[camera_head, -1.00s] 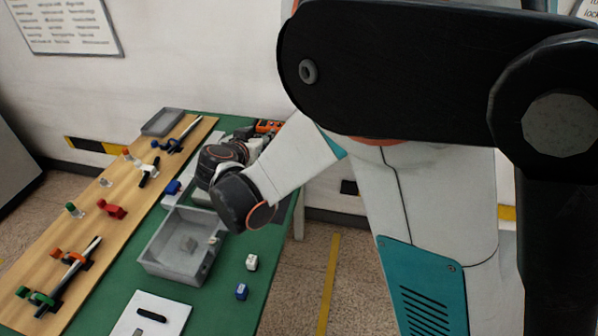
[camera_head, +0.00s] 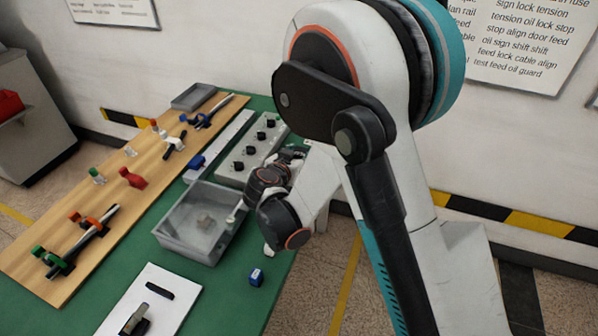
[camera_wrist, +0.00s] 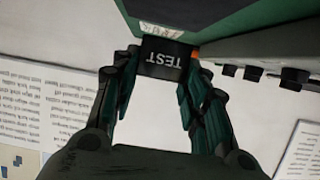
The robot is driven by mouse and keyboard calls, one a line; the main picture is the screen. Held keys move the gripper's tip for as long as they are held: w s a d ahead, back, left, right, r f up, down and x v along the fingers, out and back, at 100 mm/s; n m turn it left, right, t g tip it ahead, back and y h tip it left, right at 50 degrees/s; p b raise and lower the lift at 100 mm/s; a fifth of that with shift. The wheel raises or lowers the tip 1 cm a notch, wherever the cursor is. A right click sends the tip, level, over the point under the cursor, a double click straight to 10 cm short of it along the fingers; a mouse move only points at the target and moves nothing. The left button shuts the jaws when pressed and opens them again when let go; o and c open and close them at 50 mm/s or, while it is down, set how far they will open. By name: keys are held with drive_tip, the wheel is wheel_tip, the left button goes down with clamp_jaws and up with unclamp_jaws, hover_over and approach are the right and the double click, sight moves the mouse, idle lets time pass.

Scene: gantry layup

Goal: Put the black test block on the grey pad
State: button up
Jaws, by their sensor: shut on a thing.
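My gripper (camera_wrist: 158,72) is shut on the black test block (camera_wrist: 163,58) in the wrist view. The block sits between the fingertips, and its white "TEST" lettering reads upside down. The fingers point past the green table edge, with the wall beyond. In the head view my wrist links are near the right edge of the green table, beside the knob panel, and mostly hide the gripper; the block cannot be made out there. I cannot pick out the grey pad with certainty in either view.
A grey tray (camera_head: 172,240) stands mid-table, left of my wrist. A grey panel (camera_head: 232,172) with several black knobs lies behind it. A blue block (camera_head: 257,277) is near the front right edge. A white sheet (camera_head: 128,292) bears black items. A wooden board (camera_head: 60,215) runs along the left.

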drive_tip(key=shift+f+b, duration=0.85)
drive_tip(key=shift+f, duration=1.35)
drive_tip(key=shift+f, duration=0.2)
drive_tip(key=o, duration=1.1)
drive_tip(key=shift+r, duration=0.15)
drive_tip(key=shift+s+a+r, duration=0.1)
drive_tip(key=shift+s+r, duration=0.1)
drive_tip(key=p+v, duration=0.3)
drive_tip(key=v, duration=0.8)
drive_tip(key=shift+s+r, duration=0.1)
drive_tip(key=shift+s, duration=0.15)
